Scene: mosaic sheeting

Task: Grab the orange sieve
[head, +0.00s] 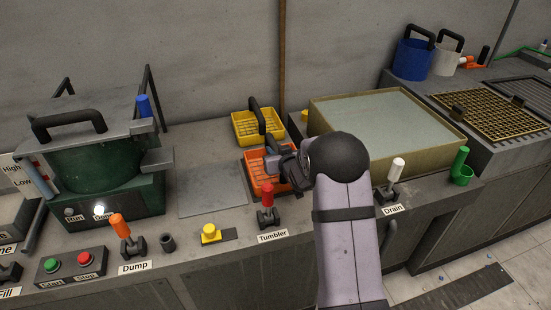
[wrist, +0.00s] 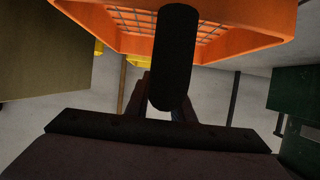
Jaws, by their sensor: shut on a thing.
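The orange sieve (head: 262,184) is a shallow square basket with a grid bottom, in the middle of the counter in the head view. My gripper (head: 281,164) is at its handle, and my arm covers its right part. In the wrist view the orange sieve (wrist: 118,32) fills the top of the picture. Its thick black handle (wrist: 176,60) runs down to my gripper (wrist: 160,112), which is shut on it. The fingertips are partly hidden behind the handle. I cannot tell whether the sieve touches the counter.
A yellow sieve (head: 245,127) with a black handle stands just behind. A wide tray of grey liquid (head: 328,111) is to the right, a green drum machine (head: 95,168) to the left. Red Tumbler (head: 267,196) and white Drain (head: 396,170) levers stand near the front edge.

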